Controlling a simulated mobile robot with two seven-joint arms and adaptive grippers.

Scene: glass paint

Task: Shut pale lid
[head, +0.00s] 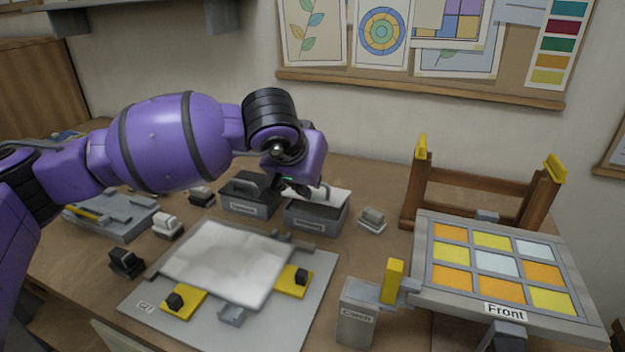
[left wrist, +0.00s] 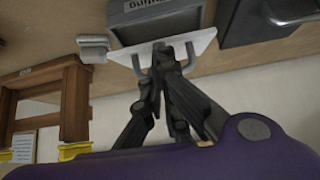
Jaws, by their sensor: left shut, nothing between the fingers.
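The pale lid (head: 333,196) is a white plate at the back of a grey labelled box (head: 316,218) near the table's middle. My left gripper (head: 294,188) is over that box beside the lid, partly hidden by my purple wrist. In the left wrist view the lid (left wrist: 203,42) shows at the box's edge (left wrist: 165,28), with a grey handle. My left gripper (left wrist: 163,48) is shut and empty, its fingertips at the lid between the handle's legs. I cannot tell whether they touch it, nor the lid's exact tilt. My right gripper is not in view.
A box with a dark lid (head: 243,188) stands just left. A wooden frame (head: 475,192) and a coloured glass panel (head: 495,265) marked Front are at right. A grey board (head: 150,305) with a white sheet (head: 220,262) lies in front. Small grey blocks (head: 372,219) stand nearby.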

